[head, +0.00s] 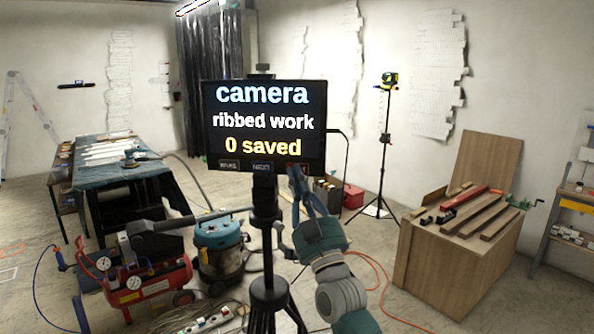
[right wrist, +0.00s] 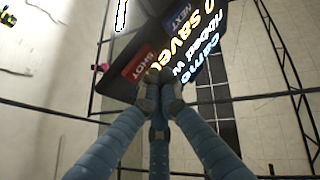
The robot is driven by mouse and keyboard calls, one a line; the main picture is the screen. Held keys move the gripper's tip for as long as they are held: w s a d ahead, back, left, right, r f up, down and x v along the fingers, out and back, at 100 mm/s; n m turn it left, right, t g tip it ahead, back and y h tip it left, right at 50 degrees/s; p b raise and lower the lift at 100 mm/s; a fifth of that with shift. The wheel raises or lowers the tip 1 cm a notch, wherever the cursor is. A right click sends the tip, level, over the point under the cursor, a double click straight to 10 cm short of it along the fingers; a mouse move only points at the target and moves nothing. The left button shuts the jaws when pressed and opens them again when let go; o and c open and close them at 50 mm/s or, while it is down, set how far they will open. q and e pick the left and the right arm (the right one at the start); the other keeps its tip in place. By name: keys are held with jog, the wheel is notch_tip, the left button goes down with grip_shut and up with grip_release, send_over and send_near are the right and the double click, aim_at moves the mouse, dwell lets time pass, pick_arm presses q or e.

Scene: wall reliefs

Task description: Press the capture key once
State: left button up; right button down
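A black screen (head: 264,120) on a tripod reads "camera", "ribbed work" and "0 saved". Below the text is a row of keys. The red key (head: 303,166) is at its right end, partly hidden by my fingers. In the right wrist view this key (right wrist: 139,65) is labelled SHOT, beside the blue-lettered NEXT key (right wrist: 176,18). My right gripper (head: 297,172) has its fingertips together, empty, just in front of the red key. In the right wrist view the fingertips (right wrist: 158,80) appear at the key's edge; I cannot tell whether they touch. My left gripper is not in view.
A tripod (head: 266,290) supports the screen. A red compressor (head: 150,287) and a teal vacuum (head: 218,240) stand left of it. A wooden crate (head: 450,265) with clamps is at right. An orange cable (head: 385,290) lies on the floor.

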jog(key=shift+w, duration=0.15)
dwell(0.8)
jog(key=shift+w+d+b, duration=0.1)
jog(key=shift+w+b, duration=0.2)
jog(key=shift+w+b, duration=0.3)
jog(key=shift+w, duration=0.1)
dwell(0.6)
jog(key=shift+s, duration=0.1)
jog(key=shift+s+p, duration=0.55)
jog(key=shift+s, duration=0.2)
